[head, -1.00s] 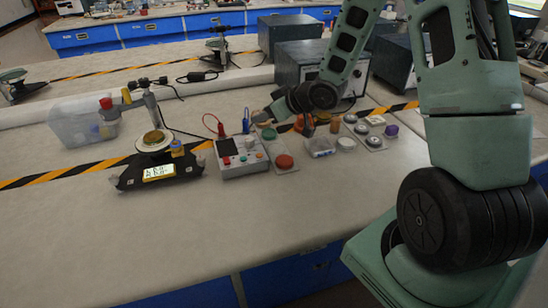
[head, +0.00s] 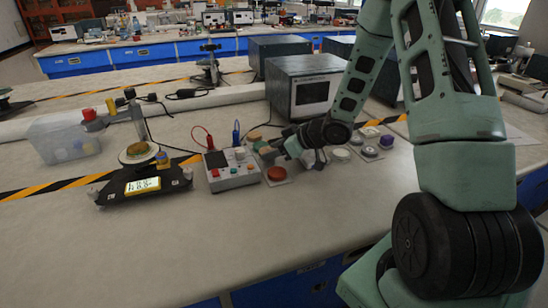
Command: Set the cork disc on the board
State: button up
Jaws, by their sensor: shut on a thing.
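My gripper (head: 281,149) is low over the small grey board (head: 292,179) at the middle of the bench, in the head view. It is shut on a small tan piece, which I take to be the cork disc (head: 268,153); the fingers hide much of it. A red disc (head: 277,173) lies on the near part of this board and a green disc (head: 261,147) on its far part. The held disc is close above the board between them; I cannot tell whether it touches. Another tan round piece (head: 254,136) shows just behind the green disc.
A grey meter box (head: 230,170) with red and blue leads stands just left of the board. A black scale (head: 143,184) and a clear bin (head: 63,138) are further left. More small discs and a purple piece (head: 386,142) lie to the right. The front bench is clear.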

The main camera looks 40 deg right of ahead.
jog(key=shift+f, duration=0.9)
jog(key=shift+f, duration=0.1)
jog(key=shift+f, duration=0.15)
jog(key=o, duration=1)
jog(key=shift+r, duration=0.2)
